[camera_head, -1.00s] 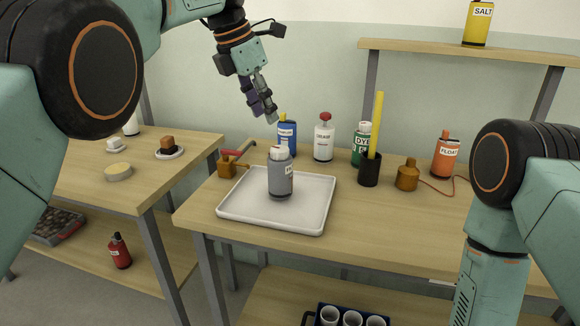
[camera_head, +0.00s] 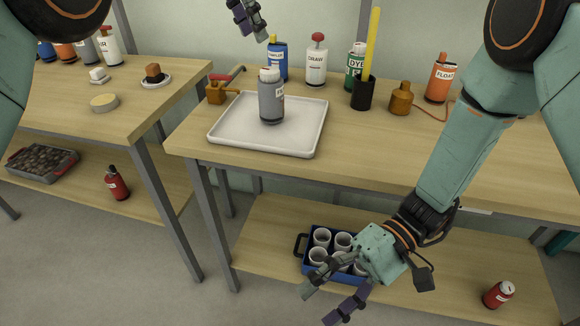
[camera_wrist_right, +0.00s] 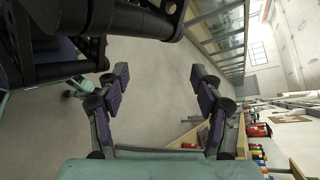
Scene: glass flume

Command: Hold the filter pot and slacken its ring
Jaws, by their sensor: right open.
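The grey pot with a pale top (camera_head: 271,98), which fits the filter pot, stands upright on the white tray (camera_head: 227,135) on the bench. A ring is too small to make out apart from its pale top. My left gripper (camera_head: 254,22) is at the top edge of the head view, above and behind the pot and apart from it. Its upper part is cut off and its finger gap is unclear. My right gripper (camera_head: 333,297) is low, in front of the lower shelf, open and empty. Its spread fingers also show in the right wrist view (camera_wrist_right: 161,88).
Behind the tray stand a blue bottle (camera_head: 278,60), a white bottle (camera_head: 316,62), a green DYE bottle (camera_head: 354,68) and a black holder (camera_head: 363,93) with a yellow stick. A brass fitting with red handle (camera_head: 217,92) is left of the tray. A blue crate of cups (camera_head: 305,264) is below.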

